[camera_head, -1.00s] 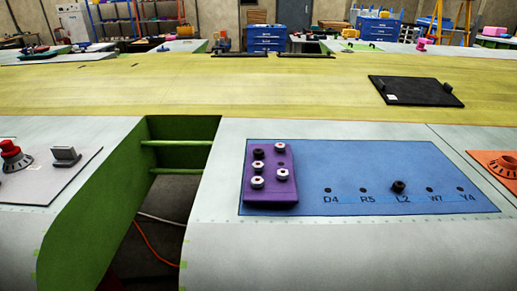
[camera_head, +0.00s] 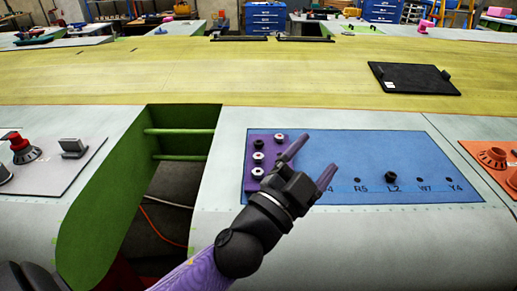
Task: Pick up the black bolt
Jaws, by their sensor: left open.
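A purple block (camera_head: 250,184) on a blue mat (camera_head: 380,150) holds silver-topped bolts (camera_head: 258,156) and one black bolt (camera_head: 258,143) in its back left part. Another black bolt (camera_head: 391,176) stands upright on the mat at the L2 label. My left gripper (camera_head: 311,162) reaches in from the lower left, over the block's right side and the mat beside it. Its purple fingers are spread with nothing between them, to the left of the L2 bolt. It hides the block's front right part and some of the labels. My right gripper is out of view.
An open green-walled gap (camera_head: 182,120) lies left of the blue mat. A grey panel with a red knob (camera_head: 22,148) is at the left. An orange panel (camera_head: 490,150) is at the right. A black plate (camera_head: 412,78) lies farther back on the yellow surface.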

